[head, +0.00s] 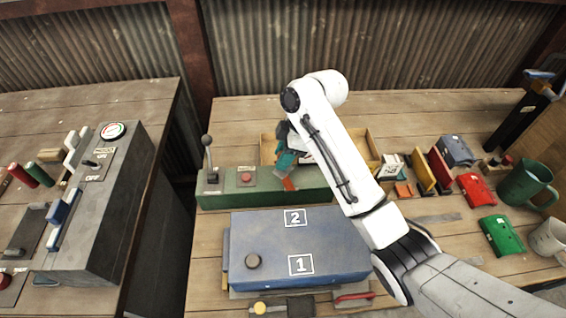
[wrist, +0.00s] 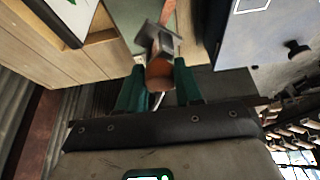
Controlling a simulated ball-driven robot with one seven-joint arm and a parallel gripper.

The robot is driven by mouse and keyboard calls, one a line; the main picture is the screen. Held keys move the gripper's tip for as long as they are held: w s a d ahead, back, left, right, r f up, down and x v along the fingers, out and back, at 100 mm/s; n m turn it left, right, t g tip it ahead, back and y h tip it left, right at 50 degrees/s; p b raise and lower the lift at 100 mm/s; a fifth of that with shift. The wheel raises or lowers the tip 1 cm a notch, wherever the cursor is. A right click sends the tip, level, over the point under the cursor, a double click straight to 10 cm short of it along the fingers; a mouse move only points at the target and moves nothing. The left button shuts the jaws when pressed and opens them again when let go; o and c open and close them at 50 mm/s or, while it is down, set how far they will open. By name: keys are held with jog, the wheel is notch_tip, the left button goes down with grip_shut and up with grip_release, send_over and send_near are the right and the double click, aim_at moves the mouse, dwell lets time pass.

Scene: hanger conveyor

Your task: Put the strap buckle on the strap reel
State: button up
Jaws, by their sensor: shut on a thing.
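My gripper (wrist: 160,90) has green fingers and is shut on a small orange and grey piece, seemingly the strap buckle (wrist: 159,74). The piece lies between the fingertips in the wrist view, its grey part pointing away from the palm. In the head view my gripper (head: 287,162) is over the back of the long green box, in front of the wooden tray. An orange bit (head: 289,184) shows just below the fingers. My gripper hides part of the piece. I cannot pick out the strap reel with certainty.
The green box (head: 225,188) bears a lever and a red button. The blue box (head: 330,245), marked 1 and 2, stands in front. The wooden tray (head: 373,147) is behind. Red, yellow and green items and mugs (head: 525,186) crowd the right. A grey control console (head: 100,210) stands left.

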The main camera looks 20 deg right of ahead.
jog(key=shift+w+d+f, duration=0.15)
jog(key=shift+w+f, duration=0.35)
jog(key=shift+f, duration=0.15)
jog(key=shift+w+d+f, duration=0.15)
jog(key=shift+w+f, duration=0.35)
jog(key=shift+f, duration=0.1)
jog(key=shift+f+p, duration=0.45)
jog(key=shift+f, duration=1.05)
grip_shut()
jog(key=shift+f, duration=0.1)
jog(key=o, duration=1.1)
grip_release()
jog(key=b+v, duration=0.1)
jog(key=v, duration=1.1)
